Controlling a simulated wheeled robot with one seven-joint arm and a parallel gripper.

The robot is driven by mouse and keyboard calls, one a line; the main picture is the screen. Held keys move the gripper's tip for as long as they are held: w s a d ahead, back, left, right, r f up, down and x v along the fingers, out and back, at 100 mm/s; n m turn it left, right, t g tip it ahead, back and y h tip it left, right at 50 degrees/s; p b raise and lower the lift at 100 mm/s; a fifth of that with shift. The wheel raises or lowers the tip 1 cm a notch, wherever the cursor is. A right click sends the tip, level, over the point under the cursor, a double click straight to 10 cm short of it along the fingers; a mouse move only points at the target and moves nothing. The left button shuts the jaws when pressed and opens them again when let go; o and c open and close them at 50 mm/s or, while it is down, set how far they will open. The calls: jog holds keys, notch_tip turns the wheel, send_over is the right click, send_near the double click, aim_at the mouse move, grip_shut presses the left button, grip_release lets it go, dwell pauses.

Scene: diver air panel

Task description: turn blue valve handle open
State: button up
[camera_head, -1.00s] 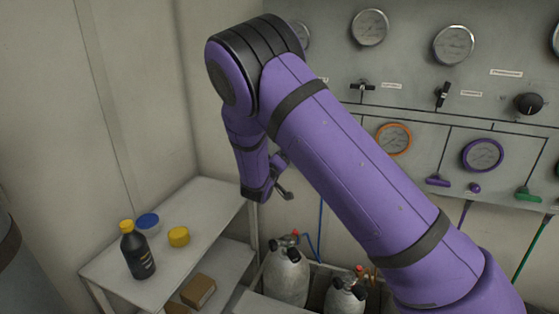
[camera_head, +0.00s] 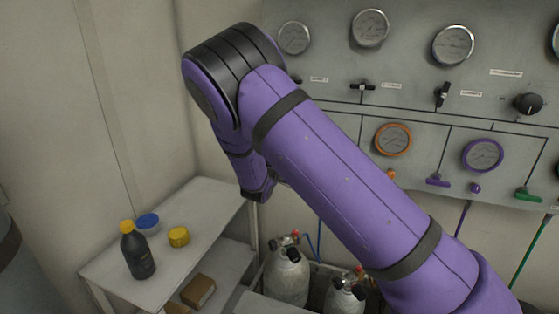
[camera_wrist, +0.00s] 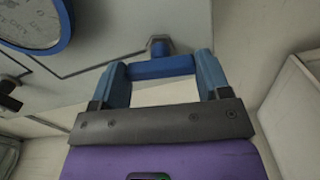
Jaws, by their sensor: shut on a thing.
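The blue valve handle (camera_wrist: 160,67) shows in the wrist view as a bar between the two fingertips. Its stem (camera_wrist: 159,47) meets the grey panel just above the bar. My gripper (camera_wrist: 163,70) is shut on the handle, with one blue-grey finger at each end of the bar. In the head view, my purple arm hides the handle and the gripper's fingers.
A blue-rimmed gauge (camera_wrist: 35,24) is at upper left in the wrist view. The head view shows a purple handle (camera_head: 437,181) and a green handle (camera_head: 528,194) on the panel. A shelf (camera_head: 205,213) with a black bottle (camera_head: 138,254) stands at left; gas cylinders (camera_head: 287,272) stand below.

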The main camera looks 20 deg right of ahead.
dwell(0.3)
jog(key=o, duration=0.9)
jog(key=shift+o, duration=0.2)
jog(key=v, duration=1.1)
